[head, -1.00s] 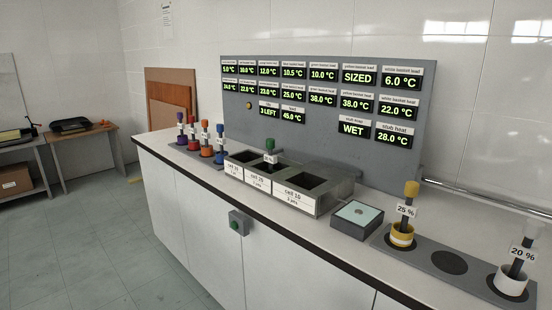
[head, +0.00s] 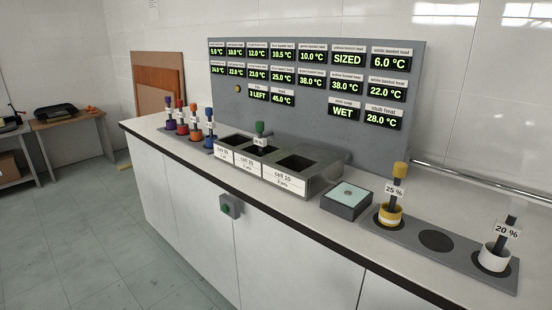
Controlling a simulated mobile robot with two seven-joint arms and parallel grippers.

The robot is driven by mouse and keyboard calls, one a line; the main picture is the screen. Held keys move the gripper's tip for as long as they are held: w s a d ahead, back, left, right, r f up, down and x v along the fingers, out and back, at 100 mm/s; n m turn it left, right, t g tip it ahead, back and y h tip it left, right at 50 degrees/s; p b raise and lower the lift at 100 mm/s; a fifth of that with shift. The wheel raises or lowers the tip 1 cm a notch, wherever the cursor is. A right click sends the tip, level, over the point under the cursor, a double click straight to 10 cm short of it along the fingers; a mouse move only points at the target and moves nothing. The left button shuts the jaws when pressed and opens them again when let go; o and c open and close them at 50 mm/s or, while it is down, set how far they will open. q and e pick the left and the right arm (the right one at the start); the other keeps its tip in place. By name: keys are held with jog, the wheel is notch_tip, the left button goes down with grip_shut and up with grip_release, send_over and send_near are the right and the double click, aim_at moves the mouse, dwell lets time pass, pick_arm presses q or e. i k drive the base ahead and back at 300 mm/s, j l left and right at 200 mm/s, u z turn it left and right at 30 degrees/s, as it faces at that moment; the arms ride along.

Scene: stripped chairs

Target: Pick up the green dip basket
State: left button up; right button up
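The green dip basket shows as a green knob on a dark stem with a small label (head: 260,132). It stands in the middle cell of the grey three-cell bath (head: 330,180); its lower part is hidden inside the cell. Neither of my grippers is in the head view.
Purple, red, orange and blue-knobbed baskets (head: 195,124) stand left of the bath. A grey box with a pale top (head: 347,196) is right of it. Farther right, a grey holder (head: 408,237) carries a yellow basket (head: 390,213) and a white basket (head: 494,257) around an empty dark spot.

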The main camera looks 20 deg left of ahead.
aim_at(261, 143)
jog(key=j+z, duration=0.75)
jog(key=z, duration=0.2)
jog(key=k+j+z, duration=0.1)
jog(key=j, duration=0.25)
jog(key=k+j+z, duration=0.1)
jog(key=j, duration=0.25)
jog(key=k+j+z, duration=0.1)
jog(key=j, duration=0.25)
